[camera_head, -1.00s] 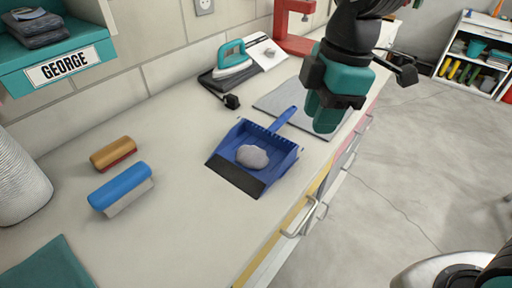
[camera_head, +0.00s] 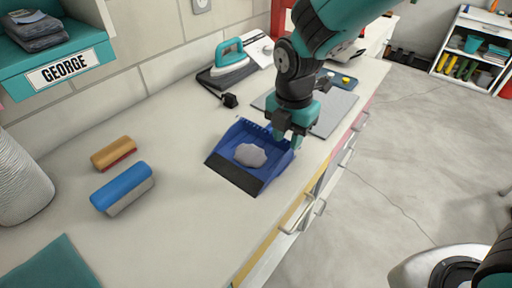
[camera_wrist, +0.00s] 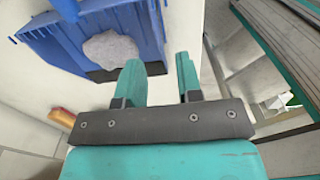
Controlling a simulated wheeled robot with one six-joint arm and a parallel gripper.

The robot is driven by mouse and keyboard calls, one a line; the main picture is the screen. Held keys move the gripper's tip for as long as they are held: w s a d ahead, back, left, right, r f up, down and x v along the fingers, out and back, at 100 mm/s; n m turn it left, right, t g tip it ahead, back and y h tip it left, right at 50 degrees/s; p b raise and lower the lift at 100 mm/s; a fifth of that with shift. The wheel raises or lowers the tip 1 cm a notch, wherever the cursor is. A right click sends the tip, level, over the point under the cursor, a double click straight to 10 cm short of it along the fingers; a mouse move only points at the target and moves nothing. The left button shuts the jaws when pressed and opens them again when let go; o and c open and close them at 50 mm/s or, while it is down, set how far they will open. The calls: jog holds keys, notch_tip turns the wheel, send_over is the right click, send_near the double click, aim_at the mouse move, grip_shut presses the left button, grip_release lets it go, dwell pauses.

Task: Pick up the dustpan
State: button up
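The blue dustpan (camera_head: 227,158) lies on the worktop with a grey lump (camera_head: 250,155) in its pan and its dark front lip toward the lower left. Its handle is hidden behind my gripper in the head view. My gripper (camera_head: 291,143) points down at the dustpan's right back corner. In the wrist view the two teal fingers (camera_wrist: 160,70) are apart with nothing held between them. The dustpan (camera_wrist: 65,45) fills the upper left there, with its side wall near the fingertips. I cannot tell whether they touch.
A blue-topped brush (camera_head: 121,187) and an orange-topped one (camera_head: 113,152) lie to the left. An iron (camera_head: 230,62) and a grey mat (camera_head: 335,112) lie behind. The worktop's front edge with drawer handles is close on the right. The worktop front left is largely clear.

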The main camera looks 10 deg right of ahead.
aim_at(285, 155)
notch_tip(285, 155, down, 8)
jog(key=shift+a+r+p, duration=0.15)
jog(key=shift+r+p, duration=0.05)
jog(key=shift+p, duration=0.35)
grip_shut()
